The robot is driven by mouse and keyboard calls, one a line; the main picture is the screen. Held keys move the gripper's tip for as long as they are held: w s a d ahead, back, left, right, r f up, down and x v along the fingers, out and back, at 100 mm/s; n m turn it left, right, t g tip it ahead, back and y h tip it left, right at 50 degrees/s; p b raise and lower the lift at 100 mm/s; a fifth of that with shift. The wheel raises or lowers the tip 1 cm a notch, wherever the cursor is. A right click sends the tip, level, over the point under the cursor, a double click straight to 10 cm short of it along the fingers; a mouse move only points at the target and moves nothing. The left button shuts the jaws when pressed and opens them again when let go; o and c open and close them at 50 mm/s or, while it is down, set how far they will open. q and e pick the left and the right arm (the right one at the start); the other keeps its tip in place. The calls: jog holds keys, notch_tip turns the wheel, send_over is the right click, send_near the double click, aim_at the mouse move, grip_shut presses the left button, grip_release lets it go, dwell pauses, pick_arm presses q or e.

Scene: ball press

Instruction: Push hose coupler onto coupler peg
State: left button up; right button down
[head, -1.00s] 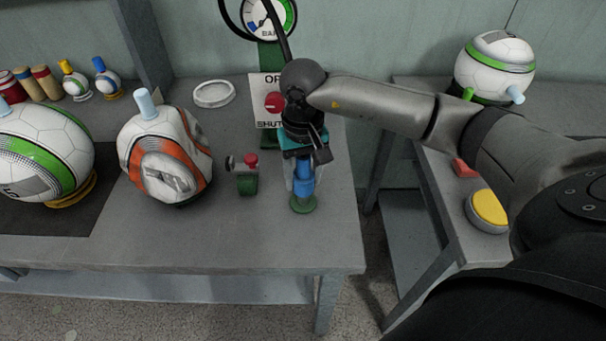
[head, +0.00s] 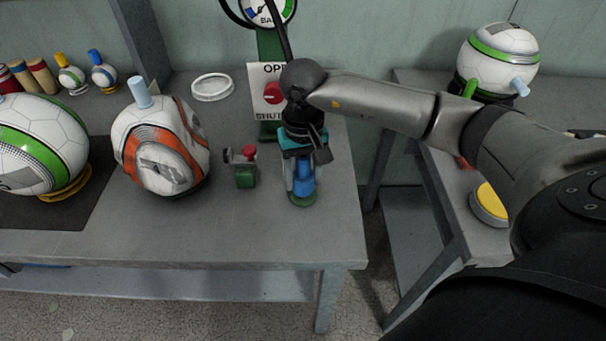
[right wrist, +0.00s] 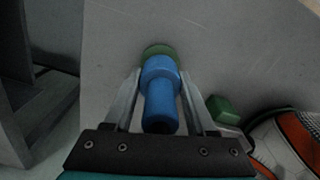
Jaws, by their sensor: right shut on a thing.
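My right gripper (head: 300,178) points down over the bench and is shut on the blue hose coupler (head: 303,187). The coupler stands about upright, directly over a round green base (head: 303,201). In the right wrist view the coupler (right wrist: 160,92) sits between the two fingers of my right gripper (right wrist: 160,100), and its far end meets the green base (right wrist: 158,50). The coupler peg itself is hidden, so I cannot tell how deep the coupler sits on it. My left gripper is not in view.
A small green valve with a red knob (head: 247,165) stands just left. A dented orange and white ball (head: 163,150) lies further left. Behind are an OPEN/SHUT sign with a red knob (head: 273,94) and a gauge. The bench front is clear. A yellow button (head: 490,204) is on the right bench.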

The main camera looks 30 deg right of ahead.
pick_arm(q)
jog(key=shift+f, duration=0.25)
pick_arm(e)
jog(key=shift+f, duration=0.25)
pick_arm(q)
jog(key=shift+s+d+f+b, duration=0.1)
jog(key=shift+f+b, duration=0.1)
jog(key=shift+b, duration=0.4)
pick_arm(e)
jog(key=shift+d+f, duration=0.1)
jog(key=shift+f, duration=0.35)
jog(key=shift+c, duration=0.7)
grip_release()
jog(key=shift+r+p, duration=0.5)
jog(key=shift+r, duration=0.3)
notch_tip(320, 180, up, 6)
jog(key=p, duration=0.3)
jog(key=shift+f+p, duration=0.25)
jog(key=shift+p, duration=0.15)
jog(key=shift+r+p, duration=0.4)
jog(key=shift+r, duration=0.25)
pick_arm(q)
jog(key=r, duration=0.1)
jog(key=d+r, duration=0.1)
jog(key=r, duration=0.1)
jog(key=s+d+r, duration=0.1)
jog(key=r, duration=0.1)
